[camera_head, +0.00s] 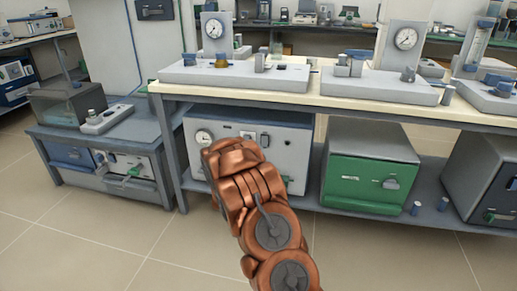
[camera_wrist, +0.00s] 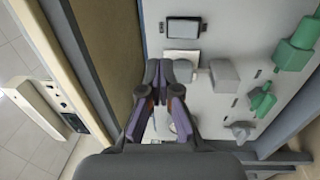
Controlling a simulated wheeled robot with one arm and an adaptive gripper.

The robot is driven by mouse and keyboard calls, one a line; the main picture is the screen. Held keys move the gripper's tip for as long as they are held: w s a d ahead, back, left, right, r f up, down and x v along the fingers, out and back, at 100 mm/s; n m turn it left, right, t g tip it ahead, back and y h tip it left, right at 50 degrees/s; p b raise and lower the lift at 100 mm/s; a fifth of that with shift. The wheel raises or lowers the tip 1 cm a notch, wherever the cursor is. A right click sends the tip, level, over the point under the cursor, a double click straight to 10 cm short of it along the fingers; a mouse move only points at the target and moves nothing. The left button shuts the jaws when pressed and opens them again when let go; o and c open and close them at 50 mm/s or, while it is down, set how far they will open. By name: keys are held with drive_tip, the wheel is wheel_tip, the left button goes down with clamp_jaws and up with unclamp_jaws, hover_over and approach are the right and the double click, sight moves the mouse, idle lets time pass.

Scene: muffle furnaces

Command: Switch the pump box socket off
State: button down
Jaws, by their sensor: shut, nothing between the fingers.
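A pale grey box (camera_head: 285,150) with a round gauge (camera_head: 204,137) and small dark fittings stands under the long bench. It may be the pump box; no label is readable. My copper arm hides part of its front, and my gripper cannot be made out in the head view. In the wrist view my gripper (camera_wrist: 166,72) is shut and empty in front of a pale panel (camera_wrist: 210,105). A small white plate (camera_wrist: 182,57) shows just beyond the fingertips, below a dark-faced rectangular fitting (camera_wrist: 184,28). I cannot tell which fitting is the socket switch, or whether the fingers touch the panel.
A grey block (camera_wrist: 223,75) and green fittings (camera_wrist: 294,48) project from the panel in the wrist view. The bench top (camera_head: 420,109) overhangs the pale box. A green-fronted box (camera_head: 368,183) stands to its right. The tiled floor (camera_head: 95,230) at left is clear.

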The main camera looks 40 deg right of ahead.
drive_tip(key=shift+r+v, duration=0.25)
drive_tip(key=shift+v, duration=0.95)
